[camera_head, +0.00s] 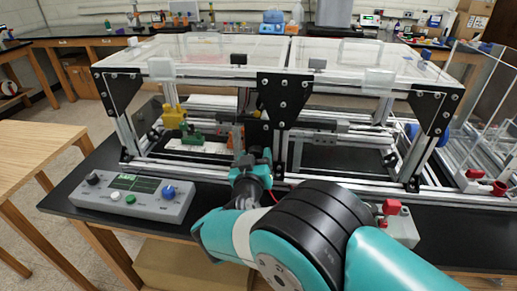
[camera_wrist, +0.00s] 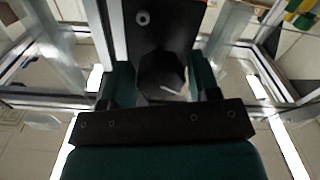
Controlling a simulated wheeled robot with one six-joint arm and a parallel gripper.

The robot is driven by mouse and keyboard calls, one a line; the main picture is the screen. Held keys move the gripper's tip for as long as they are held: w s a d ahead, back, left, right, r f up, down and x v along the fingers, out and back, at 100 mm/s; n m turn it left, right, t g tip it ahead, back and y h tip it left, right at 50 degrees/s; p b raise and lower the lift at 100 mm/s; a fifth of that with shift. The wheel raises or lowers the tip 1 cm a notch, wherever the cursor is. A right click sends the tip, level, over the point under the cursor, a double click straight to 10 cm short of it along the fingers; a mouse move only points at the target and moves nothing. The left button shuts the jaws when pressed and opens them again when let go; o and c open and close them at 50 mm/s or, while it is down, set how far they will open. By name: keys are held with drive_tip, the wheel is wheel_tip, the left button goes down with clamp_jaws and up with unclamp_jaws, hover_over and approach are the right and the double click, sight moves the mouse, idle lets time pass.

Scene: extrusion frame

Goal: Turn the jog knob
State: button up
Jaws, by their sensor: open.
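A grey control box (camera_head: 135,197) lies on the black bench top at the left in the head view. It has a blue knob (camera_head: 169,192) at its right, a small black knob (camera_head: 93,179) at its left, a green screen, and white and green buttons. I cannot tell which is the jog knob. My gripper (camera_head: 252,160) is open, right of the box and apart from it, by the frame's front rail. In the wrist view, a dark faceted piece with a white mark (camera_wrist: 161,76) shows between its fingers (camera_wrist: 162,88); I cannot tell whether they touch it.
The aluminium frame (camera_head: 284,149) with black corner plates and clear lids stands behind my gripper. A yellow part (camera_head: 174,115) and a green part (camera_head: 191,135) sit inside its left bay. A red-handled fitting (camera_head: 391,208) is at the right. A wooden table (camera_head: 35,152) stands at the left.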

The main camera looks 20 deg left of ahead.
drive_tip(key=shift+w+a, duration=0.15)
drive_tip(key=shift+w, duration=0.4)
drive_tip(key=c, duration=0.7)
drive_tip(key=shift+o, duration=0.2)
drive_tip(key=shift+b, duration=0.35)
